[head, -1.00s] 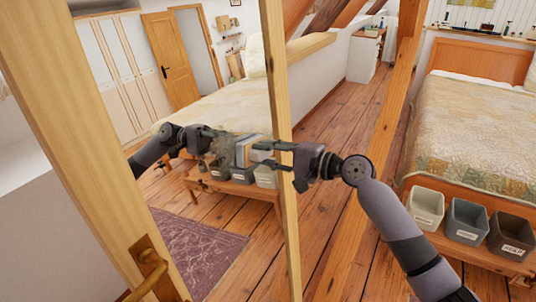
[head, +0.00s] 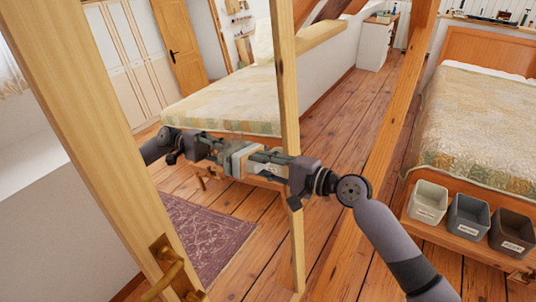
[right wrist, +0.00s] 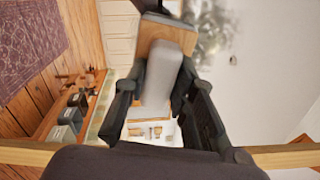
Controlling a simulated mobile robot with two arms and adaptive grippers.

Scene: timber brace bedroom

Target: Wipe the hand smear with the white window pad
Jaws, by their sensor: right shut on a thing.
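My right gripper (head: 262,162) reaches past the wooden edge of a mirror-like pane and is shut on the white window pad (head: 246,158). In the right wrist view the pad (right wrist: 162,78) is a pale block between the fingers, with a tan part at its far end close to the pane. The hand smear (right wrist: 213,30) is a grey mottled patch on the pane, just right of the pad's far end; in the head view I cannot make it out clearly. The arm at left looks like my right arm's reflection. My left gripper is not in view.
The pane's wooden frame (head: 289,120) has a brass handle (head: 172,272) at lower left. A bed (head: 475,120) stands at right, with bins (head: 467,216) on a bench at its foot. A timber post (head: 385,150) stands between. Open plank floor lies between them.

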